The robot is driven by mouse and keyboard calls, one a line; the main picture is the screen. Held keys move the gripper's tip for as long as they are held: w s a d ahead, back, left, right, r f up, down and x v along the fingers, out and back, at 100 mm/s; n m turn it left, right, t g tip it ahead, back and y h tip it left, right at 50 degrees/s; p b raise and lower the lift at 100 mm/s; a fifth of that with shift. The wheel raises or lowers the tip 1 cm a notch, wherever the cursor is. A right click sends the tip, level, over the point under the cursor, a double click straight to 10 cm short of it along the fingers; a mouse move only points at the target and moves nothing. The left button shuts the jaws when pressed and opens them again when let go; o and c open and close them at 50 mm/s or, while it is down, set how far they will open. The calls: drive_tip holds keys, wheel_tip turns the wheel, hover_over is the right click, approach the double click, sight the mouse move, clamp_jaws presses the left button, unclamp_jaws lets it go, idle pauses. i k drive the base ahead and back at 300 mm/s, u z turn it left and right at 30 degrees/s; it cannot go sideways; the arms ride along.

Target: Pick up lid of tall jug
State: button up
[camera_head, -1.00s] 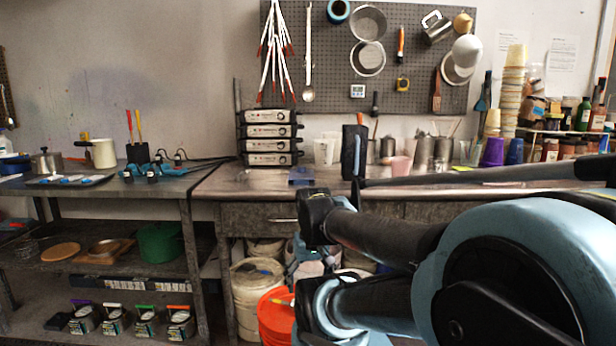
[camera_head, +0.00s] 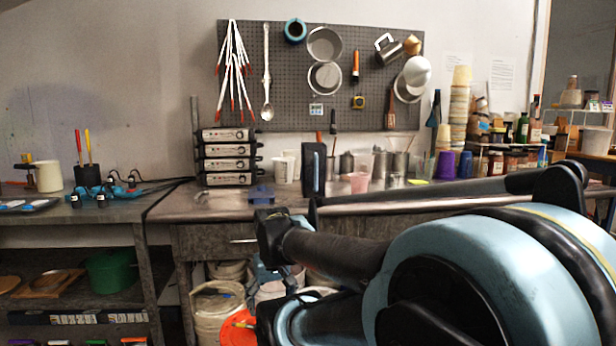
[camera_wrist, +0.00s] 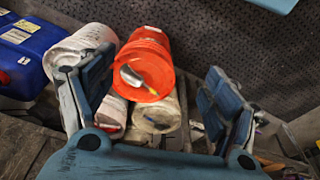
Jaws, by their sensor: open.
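A cream cylindrical jug (camera_head: 47,176) stands on the left bench, near the left edge of the head view. I cannot make out a separate lid on it. No lid of a tall jug can be told apart in the wrist view. My gripper (camera_wrist: 160,68) is open and empty in the wrist view, its two fingers wide apart. Behind and between the fingers is an orange bucket (camera_wrist: 150,48) with a scraper-like tool on it. In the head view my arm crosses the lower right and covers part of the right bench.
White buckets (camera_head: 218,312) stand under the right bench (camera_head: 195,207), with the orange bucket beside them. A blue container (camera_wrist: 35,55) is left in the wrist view. Cups, metal beakers and a stack of grey units (camera_head: 226,157) crowd the bench back. A pegboard (camera_head: 285,100) holds tools.

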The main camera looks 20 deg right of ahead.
sight(261, 191)
drive_tip(key=u, duration=1.75)
drive_tip(key=k, duration=0.45)
drive_tip(key=z, duration=2.15)
drive_tip(key=i, duration=0.95)
